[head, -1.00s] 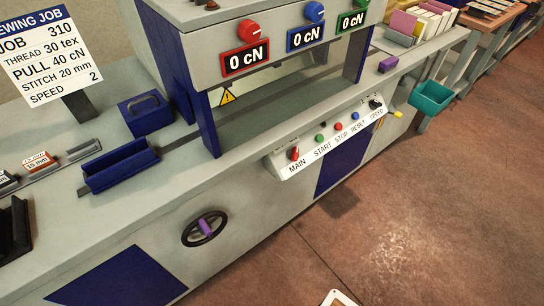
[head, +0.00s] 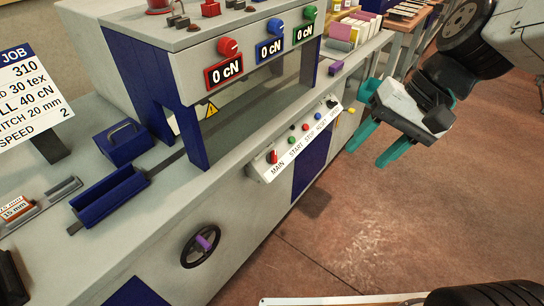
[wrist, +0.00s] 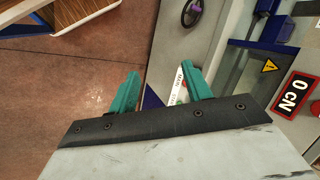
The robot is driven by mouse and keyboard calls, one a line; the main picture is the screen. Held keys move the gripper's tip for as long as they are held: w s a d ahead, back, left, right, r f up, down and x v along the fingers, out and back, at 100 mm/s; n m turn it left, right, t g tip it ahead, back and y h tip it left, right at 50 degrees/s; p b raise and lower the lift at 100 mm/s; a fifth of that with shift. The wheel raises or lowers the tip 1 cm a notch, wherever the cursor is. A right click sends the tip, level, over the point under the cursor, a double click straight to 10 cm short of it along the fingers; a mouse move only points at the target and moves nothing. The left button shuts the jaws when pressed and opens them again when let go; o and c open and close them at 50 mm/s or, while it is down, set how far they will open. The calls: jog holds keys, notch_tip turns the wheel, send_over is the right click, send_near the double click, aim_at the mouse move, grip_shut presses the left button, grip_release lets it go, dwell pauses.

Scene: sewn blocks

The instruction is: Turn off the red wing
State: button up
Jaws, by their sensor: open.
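The red wing switch (head: 272,156) sits above the label MAIN at the left end of the white control panel (head: 300,142). Its handle looks roughly upright; its exact setting is too small to tell. Another red knob (head: 229,47) is on the machine's upper front, above a 0 cN display. My gripper (head: 367,156), with teal fingers, is open and empty in the air, right of the panel and apart from it.
A green button (head: 291,140) and a red button (head: 305,127) sit right of the switch. A handwheel (head: 201,246) with a purple grip is on the cabinet below. The overhanging machine head (head: 205,75) stands above the panel. The floor (head: 330,240) before the cabinet is clear.

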jog(key=w+a+f+m+y, duration=0.45)
jog(key=w+a, duration=0.25)
jog(key=w, duration=0.3)
jog(key=m+t, duration=0.4)
jog(key=m, duration=0.4)
send_near(275, 156)
jog(key=x, duration=0.8)
jog(key=shift+f, duration=0.1)
jog(key=shift+w+a+f, duration=0.15)
jog(key=shift+a+f, duration=0.1)
jog(key=shift+a, duration=0.1)
jog(key=c, duration=0.7)
